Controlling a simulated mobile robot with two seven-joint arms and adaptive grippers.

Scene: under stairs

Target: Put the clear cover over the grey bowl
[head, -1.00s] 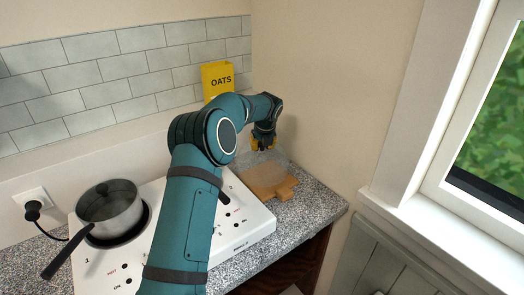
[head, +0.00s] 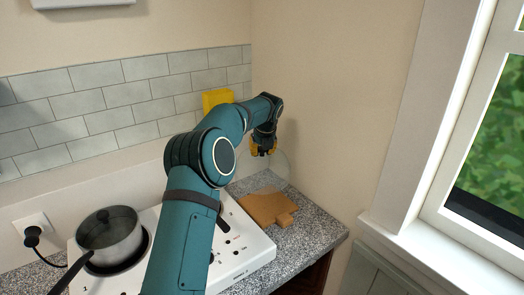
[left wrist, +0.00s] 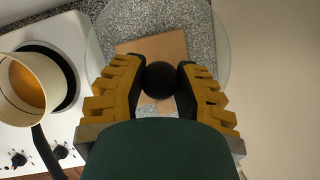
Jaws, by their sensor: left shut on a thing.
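The clear cover (head: 281,165) is a see-through round dome with a black ball knob (left wrist: 161,79). My left gripper (head: 263,146) has its yellow-and-black fingers shut on the knob, at the back right corner of the counter. The cover hangs above the wooden board (head: 266,207). In the left wrist view its clear round rim (left wrist: 222,50) spreads beyond the fingers, with the board (left wrist: 180,45) showing through. I cannot make out the grey bowl in either view. My left arm hides part of the hob and counter. My right gripper is not in view.
A grey saucepan (head: 109,240) with a lid stands on the white hob (head: 245,262). A cream pan (left wrist: 18,97) with an orange-brown inside shows at left in the wrist view. A yellow box (head: 216,99) stands by the tiles. The wall is close right of the cover.

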